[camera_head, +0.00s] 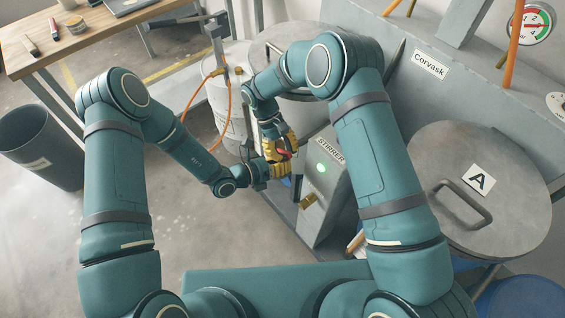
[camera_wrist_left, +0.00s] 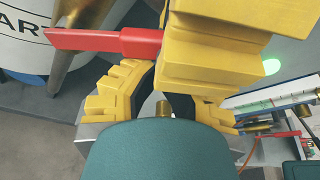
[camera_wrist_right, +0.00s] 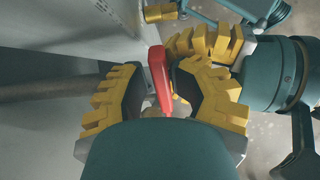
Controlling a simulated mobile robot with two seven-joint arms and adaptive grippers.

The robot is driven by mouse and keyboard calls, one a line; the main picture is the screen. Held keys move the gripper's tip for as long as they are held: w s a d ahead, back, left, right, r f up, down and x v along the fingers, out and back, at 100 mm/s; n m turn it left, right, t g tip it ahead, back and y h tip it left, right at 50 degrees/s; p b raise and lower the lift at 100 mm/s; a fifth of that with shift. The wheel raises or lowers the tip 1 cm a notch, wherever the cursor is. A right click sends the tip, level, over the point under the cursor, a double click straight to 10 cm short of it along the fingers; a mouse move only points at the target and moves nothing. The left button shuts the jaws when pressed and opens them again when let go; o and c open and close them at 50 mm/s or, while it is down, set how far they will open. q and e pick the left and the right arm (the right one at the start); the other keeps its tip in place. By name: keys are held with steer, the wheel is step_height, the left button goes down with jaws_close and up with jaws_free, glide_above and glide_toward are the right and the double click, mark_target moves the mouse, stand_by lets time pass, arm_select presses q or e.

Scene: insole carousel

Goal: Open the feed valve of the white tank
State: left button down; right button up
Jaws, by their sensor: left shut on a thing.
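The white tank (camera_head: 228,112) stands behind my arms; part of it and its lettering show in the left wrist view (camera_wrist_left: 22,22). The valve's red lever (camera_wrist_left: 110,42) is in front of it, and a brass part (camera_wrist_left: 163,107) sits below. My left gripper (camera_head: 281,172) is shut on the brass part; my own wrist hides much of the hold. My right gripper (camera_head: 279,142) is close above it. In the right wrist view its fingers (camera_wrist_right: 163,98) are open, one on each side of the red lever (camera_wrist_right: 160,78). Contact with the lever is unclear.
The grey stirrer box (camera_head: 322,190) with a green light stands just right of my grippers. An orange hose (camera_head: 229,105) runs down by the white tank. A lidded grey tank (camera_head: 500,230) marked A is at right. A wooden table (camera_head: 110,40) and dark bin (camera_head: 38,145) are at left.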

arm_select(q)
steer(key=shift+w+d+r, duration=0.1)
steer(key=shift+w+r, duration=0.3)
steer(key=shift+w, duration=0.05)
arm_select(e)
steer(key=shift+s+a+f, duration=0.1)
steer(key=shift+s+f, duration=0.1)
steer(key=shift+s, duration=0.1)
steer(key=v, duration=0.7)
steer(key=shift+w+r, duration=0.2)
steer(key=shift+w, duration=0.1)
steer(key=shift+w+a+r, duration=0.1)
steer(key=shift+w+r, duration=0.05)
steer(key=shift+r, duration=0.2)
steer(key=s+a+n+g+y, duration=0.15)
steer(key=s+y, duration=0.25)
steer(key=s, duration=1)
arm_select(q)
steer(key=shift+s, duration=0.25)
arm_select(e)
steer(key=s+d+f+m+t+y, duration=0.4)
steer(key=s+d+f+m+t, duration=0.2)
steer(key=d+f+m+t, duration=0.2)
step_height(320, 180, down, 3)
steer(key=shift+d+r+m+t, duration=0.25)
steer(key=shift+m+t, duration=0.1)
steer(key=shift+m, duration=0.8)
